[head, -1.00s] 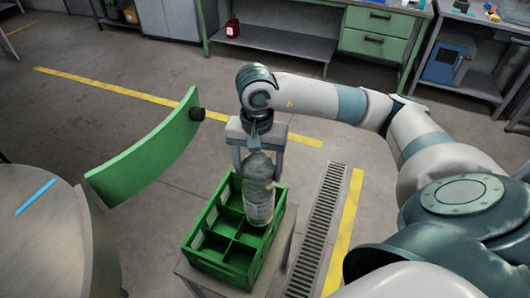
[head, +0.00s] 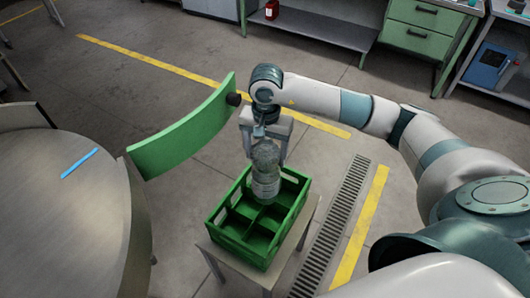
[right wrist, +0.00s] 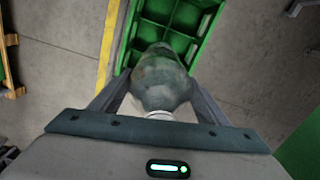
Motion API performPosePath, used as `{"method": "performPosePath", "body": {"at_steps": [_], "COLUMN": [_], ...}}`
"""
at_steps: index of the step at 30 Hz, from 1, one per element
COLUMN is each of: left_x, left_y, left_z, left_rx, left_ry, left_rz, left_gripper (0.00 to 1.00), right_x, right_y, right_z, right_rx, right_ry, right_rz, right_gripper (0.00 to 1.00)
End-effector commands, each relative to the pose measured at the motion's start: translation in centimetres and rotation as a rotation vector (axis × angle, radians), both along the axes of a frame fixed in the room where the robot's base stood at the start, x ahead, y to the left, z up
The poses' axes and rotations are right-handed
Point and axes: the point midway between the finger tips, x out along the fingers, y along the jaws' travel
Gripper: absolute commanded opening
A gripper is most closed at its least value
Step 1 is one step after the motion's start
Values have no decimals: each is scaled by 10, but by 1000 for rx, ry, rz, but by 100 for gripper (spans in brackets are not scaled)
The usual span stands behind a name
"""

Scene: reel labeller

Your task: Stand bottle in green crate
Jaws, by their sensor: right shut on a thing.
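A clear, greyish bottle (head: 266,178) hangs upright in my right gripper (head: 265,152), which is shut on it near its upper part. The bottle also shows in the right wrist view (right wrist: 160,78), between the two fingers. The green crate (head: 236,246), divided into several compartments, stands on a small table below it. In the head view the bottle's base overlaps the crate's far compartments; whether it is inside one or above is hard to tell. The crate also shows in the right wrist view (right wrist: 198,50), partly hidden by the bottle. My left gripper is not in view.
A green curved chair back (head: 185,135) stands left of my right gripper. A round table (head: 60,215) with a blue strip (head: 79,163) is at the left. A floor grate (head: 335,225) runs right of the crate's small table (head: 298,232). Green drawers (head: 420,40) stand at the back.

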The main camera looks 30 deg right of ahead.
Motion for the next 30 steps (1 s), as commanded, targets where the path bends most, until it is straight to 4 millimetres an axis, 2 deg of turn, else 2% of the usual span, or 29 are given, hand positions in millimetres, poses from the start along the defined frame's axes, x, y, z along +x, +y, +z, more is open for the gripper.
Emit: {"method": "performPosePath", "body": {"at_steps": [4, 13, 30], "left_x": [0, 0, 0], "left_y": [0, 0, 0], "left_z": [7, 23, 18], "left_rx": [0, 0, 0], "left_ry": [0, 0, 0], "left_rz": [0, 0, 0], "left_gripper": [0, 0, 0], "right_x": [1, 1, 2], "right_y": [0, 0, 0], "right_z": [-4, -31, -40], "right_rx": [1, 1, 1], "right_ry": [-1, -1, -4], "right_rz": [-2, -2, 0], "right_gripper": [6, 6, 6]}}
